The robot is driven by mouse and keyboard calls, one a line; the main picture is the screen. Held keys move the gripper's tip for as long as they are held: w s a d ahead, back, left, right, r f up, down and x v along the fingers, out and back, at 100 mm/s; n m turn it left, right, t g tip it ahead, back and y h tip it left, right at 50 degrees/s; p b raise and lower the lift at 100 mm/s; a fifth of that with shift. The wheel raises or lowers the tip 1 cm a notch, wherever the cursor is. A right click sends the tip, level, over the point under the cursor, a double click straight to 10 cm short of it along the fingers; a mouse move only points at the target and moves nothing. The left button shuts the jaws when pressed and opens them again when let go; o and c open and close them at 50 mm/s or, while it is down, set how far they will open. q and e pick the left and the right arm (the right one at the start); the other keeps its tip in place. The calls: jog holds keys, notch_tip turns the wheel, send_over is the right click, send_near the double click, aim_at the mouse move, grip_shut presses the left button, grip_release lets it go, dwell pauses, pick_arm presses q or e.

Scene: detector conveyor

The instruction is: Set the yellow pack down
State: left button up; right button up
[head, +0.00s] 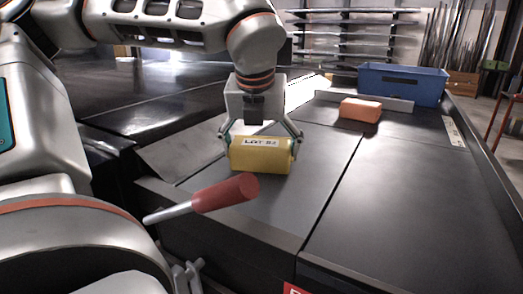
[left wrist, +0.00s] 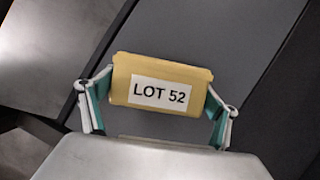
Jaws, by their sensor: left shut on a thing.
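The yellow pack (head: 260,158), labelled "LOT 52", is between the fingers of my left gripper (head: 262,142), over the near grey conveyor surface in the head view. The left gripper is shut on the pack from its two ends. Part of what looks like my right gripper (head: 187,277) shows at the bottom edge, mostly cut off.
An orange pack (head: 360,110) lies farther along the conveyor, before a low grey divider (head: 365,101). A blue bin (head: 403,84) stands behind it. A red handle (head: 226,193) on a metal rod sticks out in front. The right conveyor surface (head: 410,190) is clear.

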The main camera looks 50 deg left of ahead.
pick_arm(q)
jog(key=shift+f, duration=0.1)
jog(key=o, duration=1.3)
jog(key=v, duration=1.2)
jog(key=shift+p, duration=0.3)
